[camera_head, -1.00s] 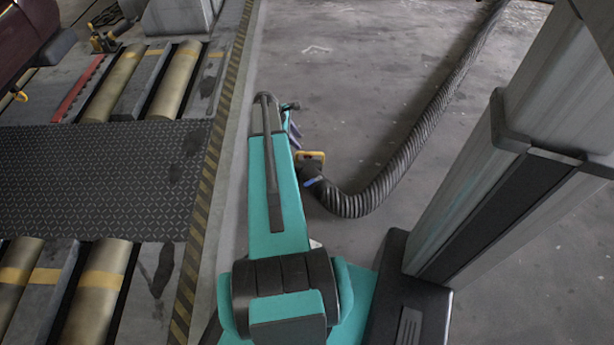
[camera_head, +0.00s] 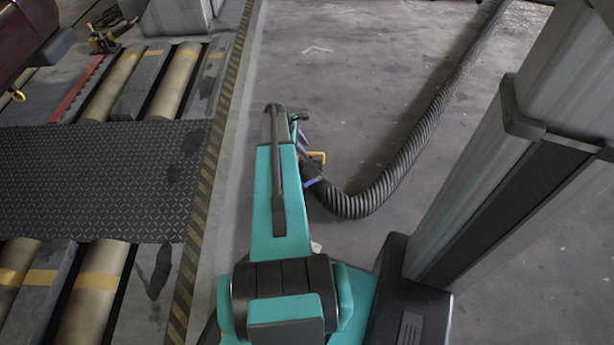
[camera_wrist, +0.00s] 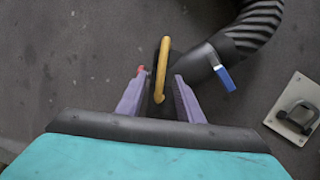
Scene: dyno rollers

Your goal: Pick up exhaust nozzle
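The exhaust nozzle (camera_wrist: 198,68) is a dark tube end with a yellow handle (camera_wrist: 163,62) and a blue lever (camera_wrist: 225,78), on the floor at the end of a ribbed grey hose (camera_head: 395,170). In the head view the nozzle (camera_head: 311,171) is partly hidden by my arm. My gripper (camera_wrist: 160,98) has purple fingers standing apart, one on each side of the yellow handle. I see gaps between the fingers and the handle. In the head view my gripper (camera_head: 302,146) is mostly hidden behind my forearm.
A metal plate with a dark ring (camera_wrist: 297,108) lies on the floor right of the nozzle. A striped edge (camera_head: 205,190) and rollers (camera_head: 172,82) lie to the left. The concrete floor (camera_head: 345,75) beyond the gripper is clear. The hose runs to the upper right.

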